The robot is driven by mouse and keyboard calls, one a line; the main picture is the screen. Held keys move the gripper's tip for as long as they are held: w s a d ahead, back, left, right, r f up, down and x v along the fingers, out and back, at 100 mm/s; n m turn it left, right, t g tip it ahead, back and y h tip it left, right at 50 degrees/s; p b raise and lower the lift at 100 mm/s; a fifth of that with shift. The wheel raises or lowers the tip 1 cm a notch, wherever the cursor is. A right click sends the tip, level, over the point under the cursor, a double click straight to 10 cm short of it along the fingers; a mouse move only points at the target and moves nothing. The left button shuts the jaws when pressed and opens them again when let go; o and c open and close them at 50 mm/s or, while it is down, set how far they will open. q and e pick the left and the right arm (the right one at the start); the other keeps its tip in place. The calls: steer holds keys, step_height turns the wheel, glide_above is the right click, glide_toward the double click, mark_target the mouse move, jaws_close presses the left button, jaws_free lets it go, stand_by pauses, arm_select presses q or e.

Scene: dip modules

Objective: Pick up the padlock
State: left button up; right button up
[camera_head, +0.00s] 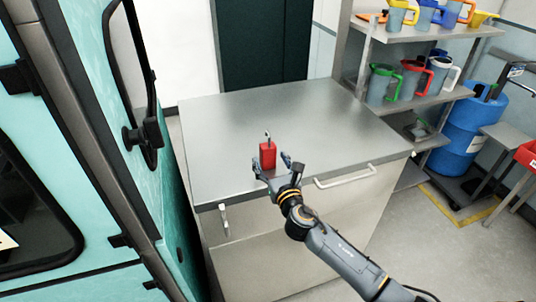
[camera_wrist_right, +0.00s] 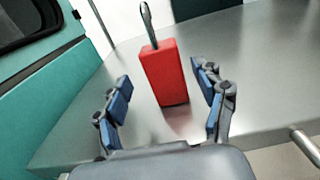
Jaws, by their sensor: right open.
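The red padlock (camera_head: 267,155) stands upright on the grey cabinet top near its front edge, with its thin metal shackle pointing up. In the right wrist view the padlock (camera_wrist_right: 165,75) is ahead, between the lines of the two fingers and a little beyond their tips. My right gripper (camera_head: 272,165) is open and empty at the front edge of the top, just in front of the padlock. Its blue-padded fingers are spread wide in the right wrist view (camera_wrist_right: 165,92). The fingers do not appear to touch the padlock. My left gripper is not in view.
The metal cabinet top (camera_head: 225,125) is otherwise clear. A teal vehicle-like body (camera_head: 150,200) stands close on the left. A shelf rack (camera_head: 400,110) with coloured jugs and a blue barrel (camera_head: 460,130) are at the right. A handle (camera_head: 345,177) sticks out from the cabinet front.

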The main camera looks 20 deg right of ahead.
mark_target(270, 155)
steer(key=w, duration=0.4)
steer(key=shift+w+d, duration=0.1)
steer(key=shift+d, duration=0.05)
steer(key=c, duration=1.4)
